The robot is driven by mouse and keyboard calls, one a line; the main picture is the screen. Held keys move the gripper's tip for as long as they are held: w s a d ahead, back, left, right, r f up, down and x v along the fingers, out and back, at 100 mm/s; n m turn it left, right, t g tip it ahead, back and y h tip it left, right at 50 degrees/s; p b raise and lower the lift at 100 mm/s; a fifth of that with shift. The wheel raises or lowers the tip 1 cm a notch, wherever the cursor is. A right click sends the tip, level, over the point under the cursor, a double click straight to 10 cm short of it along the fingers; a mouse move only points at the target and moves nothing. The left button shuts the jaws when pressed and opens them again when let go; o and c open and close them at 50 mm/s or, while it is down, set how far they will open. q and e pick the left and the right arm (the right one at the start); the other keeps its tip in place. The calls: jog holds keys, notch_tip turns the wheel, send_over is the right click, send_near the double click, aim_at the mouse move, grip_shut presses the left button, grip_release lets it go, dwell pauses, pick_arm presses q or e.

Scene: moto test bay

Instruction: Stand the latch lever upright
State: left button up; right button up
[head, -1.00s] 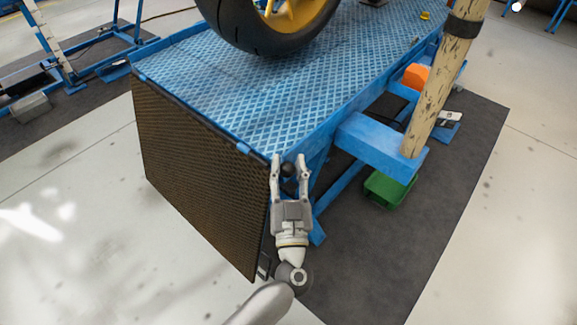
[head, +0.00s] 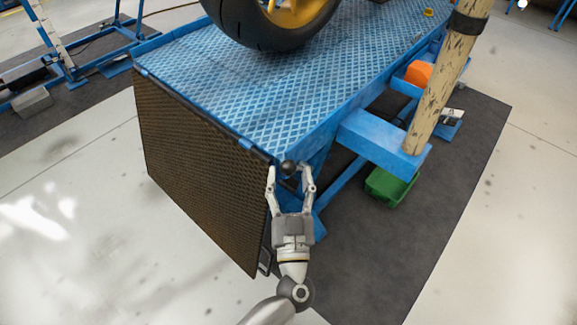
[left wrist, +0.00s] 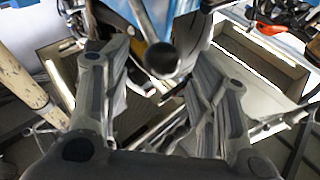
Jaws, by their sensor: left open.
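The latch lever's dark ball knob (head: 288,167) shows at the near corner of the blue lift table (head: 230,110). In the left wrist view the knob (left wrist: 161,58) is on a grey rod that runs up out of the picture. My left gripper (head: 290,172) is open, with its fingertips to either side of the knob in the head view. In the left wrist view the open fingers (left wrist: 150,75) flank the knob, with a gap visible on each side. Most of the lever's rod is hidden in the head view. My right gripper is not in view.
A dark mesh ramp panel (head: 195,175) hangs from the table's near end, left of my gripper. A motorcycle wheel (head: 262,25) stands on the table. A worn wooden post (head: 445,85), an orange object (head: 418,73) and a green bin (head: 390,187) are at the right.

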pick_arm(q)
jog(key=v, duration=0.8)
jog(key=shift+s, duration=0.25)
jog(key=shift+f, duration=0.15)
